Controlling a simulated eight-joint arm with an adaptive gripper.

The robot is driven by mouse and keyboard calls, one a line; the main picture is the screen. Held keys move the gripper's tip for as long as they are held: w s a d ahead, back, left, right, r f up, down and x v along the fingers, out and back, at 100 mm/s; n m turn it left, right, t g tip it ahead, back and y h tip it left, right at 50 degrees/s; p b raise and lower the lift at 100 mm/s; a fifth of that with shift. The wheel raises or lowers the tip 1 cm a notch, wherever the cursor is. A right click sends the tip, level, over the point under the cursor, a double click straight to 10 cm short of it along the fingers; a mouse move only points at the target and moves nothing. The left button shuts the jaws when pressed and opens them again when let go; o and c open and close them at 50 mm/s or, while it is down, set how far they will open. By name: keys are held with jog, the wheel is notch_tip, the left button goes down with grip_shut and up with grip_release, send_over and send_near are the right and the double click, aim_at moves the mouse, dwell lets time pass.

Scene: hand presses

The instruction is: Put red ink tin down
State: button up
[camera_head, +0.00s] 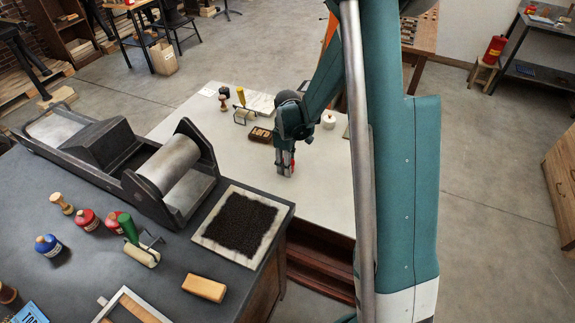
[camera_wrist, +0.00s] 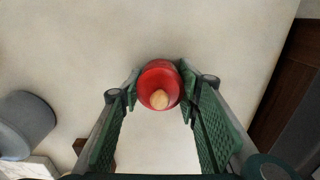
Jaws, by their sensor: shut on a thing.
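My gripper (camera_head: 285,170) points down over the pale tabletop (camera_head: 322,185), with a bit of red showing at its fingers in the head view. In the wrist view, my gripper (camera_wrist: 160,92) has its green pads on either side of a red ink tin (camera_wrist: 160,74) with a pale tan knob, and is shut on it. The tin is close to the pale top; whether it touches it I cannot tell. My fingers hide most of the tin in the head view.
On the pale table are a dark lettered block (camera_head: 261,135), a white roll (camera_head: 328,120), a stamp (camera_head: 223,98) and a yellow-handled roller (camera_head: 241,113). The dark bench holds a press (camera_head: 170,165), red and blue pots and an inky slab (camera_head: 240,222). Bare tabletop surrounds my gripper.

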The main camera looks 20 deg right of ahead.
jog(key=shift+f, duration=0.1)
jog(key=o, duration=1.3)
notch_tip(320, 180, up, 12)
jog(key=shift+r+p, duration=0.15)
jog(key=shift+p, duration=0.65)
jog(key=shift+r, duration=0.1)
